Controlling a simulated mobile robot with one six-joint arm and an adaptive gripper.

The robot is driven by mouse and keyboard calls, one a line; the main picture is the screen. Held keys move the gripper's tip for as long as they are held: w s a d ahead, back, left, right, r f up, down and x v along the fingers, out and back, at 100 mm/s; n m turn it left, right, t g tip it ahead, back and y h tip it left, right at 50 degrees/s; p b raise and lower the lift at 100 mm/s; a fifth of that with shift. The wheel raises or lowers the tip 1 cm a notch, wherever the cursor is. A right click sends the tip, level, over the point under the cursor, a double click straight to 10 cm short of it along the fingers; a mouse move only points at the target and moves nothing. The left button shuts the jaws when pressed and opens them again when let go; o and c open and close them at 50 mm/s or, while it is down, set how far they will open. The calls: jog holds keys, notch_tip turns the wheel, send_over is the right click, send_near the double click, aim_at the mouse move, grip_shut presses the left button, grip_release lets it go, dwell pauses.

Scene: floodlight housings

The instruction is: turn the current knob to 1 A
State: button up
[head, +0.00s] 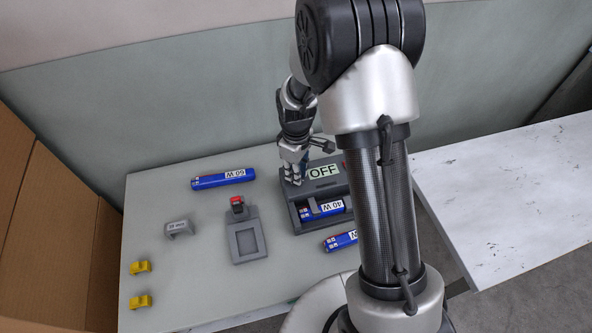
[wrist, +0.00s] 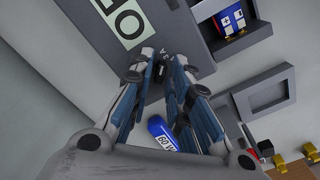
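The dark grey test unit (head: 318,172) stands on the table, and its display (head: 323,171) reads OFF. The display also shows, partly cut off, in the wrist view (wrist: 122,22). A small dark knob (wrist: 160,70) shows between my fingertips on the unit's face. In the head view it is hidden behind my gripper (head: 292,180). In the wrist view my gripper (wrist: 163,75) has its fingers on either side of the knob. I cannot tell whether they touch it. The knob's pointer and most of its scale are hidden.
A blue 40 W pack (head: 322,210) lies in the unit's bay. A blue 60 W pack (head: 222,179) lies at the back left, another blue pack (head: 340,241) in front. A grey fixture with a red button (head: 237,204), a grey bracket (head: 179,229) and yellow clips (head: 140,268) stand left.

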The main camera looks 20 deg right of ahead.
grip_shut()
jog(key=shift+m, duration=0.4)
jog(key=m+p, duration=0.1)
jog(key=m, duration=0.2)
jog(key=m+p, duration=0.1)
jog(key=m, duration=0.3)
jog(key=shift+m, duration=0.3)
jog(key=m+p, duration=0.1)
jog(key=m, duration=0.3)
jog(key=m+p, duration=0.1)
jog(key=m, duration=0.4)
jog(key=shift+m, duration=0.4)
